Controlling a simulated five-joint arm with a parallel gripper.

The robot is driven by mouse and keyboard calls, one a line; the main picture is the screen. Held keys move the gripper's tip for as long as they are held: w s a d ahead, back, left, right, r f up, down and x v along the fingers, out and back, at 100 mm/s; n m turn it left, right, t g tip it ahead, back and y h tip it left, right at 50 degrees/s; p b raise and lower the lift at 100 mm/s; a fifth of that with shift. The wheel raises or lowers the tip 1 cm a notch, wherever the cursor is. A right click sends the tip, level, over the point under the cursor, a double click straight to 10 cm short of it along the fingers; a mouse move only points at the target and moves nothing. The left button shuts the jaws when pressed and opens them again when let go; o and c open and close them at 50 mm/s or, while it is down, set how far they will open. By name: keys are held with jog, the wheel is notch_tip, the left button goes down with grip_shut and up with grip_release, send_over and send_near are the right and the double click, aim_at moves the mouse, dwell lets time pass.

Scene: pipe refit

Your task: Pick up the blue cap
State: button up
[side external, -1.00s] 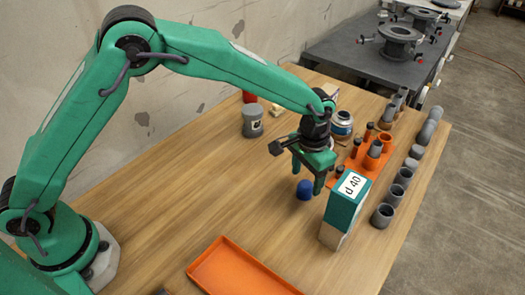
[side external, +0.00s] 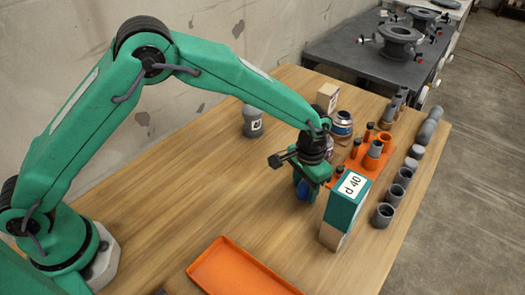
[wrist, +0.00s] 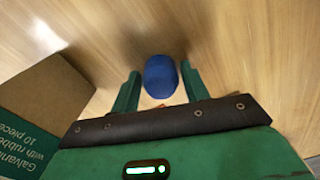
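The blue cap (side external: 303,190) is on the wooden table, partly hidden by my gripper (side external: 306,194) in the side view. In the wrist view the cap (wrist: 160,76) sits between the two green fingers of my gripper (wrist: 160,86). The fingers are open, one on each side of the cap, with a narrow gap showing at each side. My gripper is low, down around the cap.
A green and brown box marked "d 40" (side external: 348,200) stands close to the right of my gripper; it also shows in the wrist view (wrist: 35,115). An orange rack (side external: 375,160) and several grey pipe pieces (side external: 402,176) are beyond. An orange tray (side external: 240,270) lies in front. The table's middle is clear.

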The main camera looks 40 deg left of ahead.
aim_at(306, 184)
jog(key=c, duration=0.6)
jog(key=shift+r, duration=0.15)
jog(key=shift+r, duration=4.9)
